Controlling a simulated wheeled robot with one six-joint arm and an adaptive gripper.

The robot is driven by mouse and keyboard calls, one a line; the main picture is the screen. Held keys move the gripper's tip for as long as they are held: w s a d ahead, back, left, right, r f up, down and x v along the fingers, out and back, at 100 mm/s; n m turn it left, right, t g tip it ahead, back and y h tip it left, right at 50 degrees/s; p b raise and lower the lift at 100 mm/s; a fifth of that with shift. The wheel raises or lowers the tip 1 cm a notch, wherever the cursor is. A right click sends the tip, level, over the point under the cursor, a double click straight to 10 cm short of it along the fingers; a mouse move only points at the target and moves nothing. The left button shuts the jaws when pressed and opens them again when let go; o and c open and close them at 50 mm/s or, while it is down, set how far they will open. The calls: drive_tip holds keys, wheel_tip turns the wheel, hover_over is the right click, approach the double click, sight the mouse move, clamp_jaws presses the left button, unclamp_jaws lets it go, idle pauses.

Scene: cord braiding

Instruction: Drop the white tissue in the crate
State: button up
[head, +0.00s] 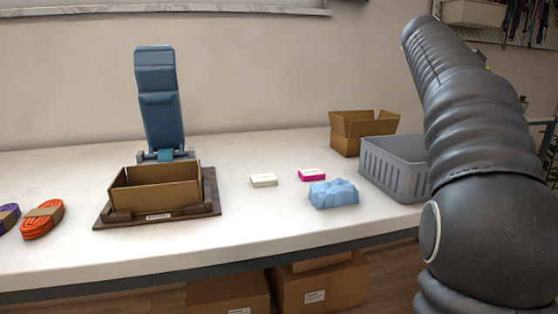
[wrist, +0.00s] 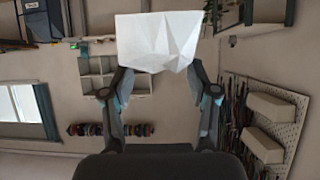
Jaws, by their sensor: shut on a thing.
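The white tissue (wrist: 160,40) is a crumpled, faceted white piece in the wrist view. My gripper (wrist: 160,80) is shut on it, with a finger on each side of its lower part. The grey crate (head: 385,180) stands at the right of the table in the head view, with slotted sides and an open top. My arm covers its right end, and its inside bottom is hidden. The gripper and the tissue do not show in the head view. The crate cannot be made out in the wrist view.
A blue crumpled tissue (head: 334,195), a pink-edged block (head: 312,175) and a pale block (head: 263,180) lie left of the crate. An open cardboard box (head: 347,139) stands behind it. A shallow carton (head: 155,196) and orange cord (head: 42,220) are farther left.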

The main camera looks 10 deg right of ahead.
drive_tip(key=w+a+p, duration=0.4)
drive_tip(key=w+a, duration=0.1)
drive_tip(key=w, duration=0.6)
wheel_tip(320, 180, down, 6)
drive_tip(key=shift+a+f, duration=0.15)
drive_tip(key=shift+f, duration=0.1)
drive_tip(key=o, duration=0.8)
drive_tip(key=shift+a+r, duration=0.1)
drive_tip(key=v, duration=1.1)
drive_tip(key=shift+a, duration=0.4)
